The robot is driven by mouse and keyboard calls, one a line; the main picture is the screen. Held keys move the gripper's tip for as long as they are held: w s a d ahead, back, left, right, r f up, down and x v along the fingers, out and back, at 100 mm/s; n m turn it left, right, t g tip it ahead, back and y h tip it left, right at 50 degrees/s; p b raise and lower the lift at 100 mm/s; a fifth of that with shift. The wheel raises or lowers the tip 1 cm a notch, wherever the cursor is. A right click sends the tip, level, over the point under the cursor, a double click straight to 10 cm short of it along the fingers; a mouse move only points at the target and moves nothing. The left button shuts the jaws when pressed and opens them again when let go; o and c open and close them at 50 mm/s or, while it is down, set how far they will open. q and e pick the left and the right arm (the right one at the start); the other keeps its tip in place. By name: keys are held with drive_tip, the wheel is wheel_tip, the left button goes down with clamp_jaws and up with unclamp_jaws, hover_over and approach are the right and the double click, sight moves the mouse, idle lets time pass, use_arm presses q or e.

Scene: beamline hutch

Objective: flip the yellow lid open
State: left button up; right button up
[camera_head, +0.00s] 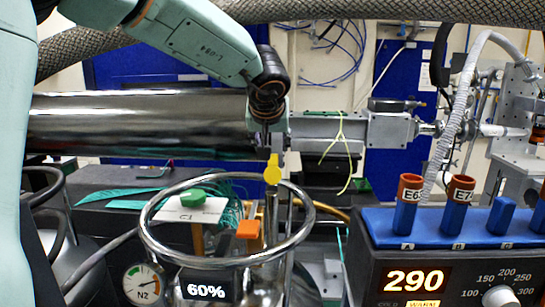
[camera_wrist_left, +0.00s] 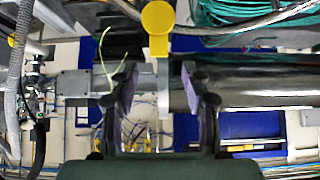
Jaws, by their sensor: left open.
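The yellow lid (camera_head: 272,171) is a small round disc with a narrow tab, near the far right part of a shiny metal ring in the head view. In the left wrist view the lid (camera_wrist_left: 158,18) is at the top centre, with its tab pointing down toward my fingers. My left gripper (camera_head: 271,146) hangs down just above the lid in the head view, and its fingers are hard to make out there. In the left wrist view the left gripper (camera_wrist_left: 160,82) has its two fingers spread with nothing between them. My right gripper is in neither view.
The metal ring (camera_head: 148,236) surrounds a green-topped and an orange-topped item. A dial gauge (camera_head: 144,284) and a 60% display (camera_head: 206,291) are at the front. A blue block (camera_head: 445,231) with orange-topped vials stands at right above a 290 display. A large steel pipe (camera_head: 130,120) crosses behind.

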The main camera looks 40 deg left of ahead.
sight(273, 155)
use_arm(q)
drive_tip(key=b+x, duration=0.1)
drive_tip(key=x, duration=0.6)
drive_tip(key=shift+d, duration=0.1)
drive_tip(key=shift+s+r, duration=0.2)
drive_tip(key=shift+s, duration=0.1)
drive_tip(key=shift+w+f, duration=0.2)
drive_tip(key=shift+w, duration=0.1)
drive_tip(key=c, duration=0.5)
drive_tip(key=shift+s+r, duration=0.1)
clamp_jaws()
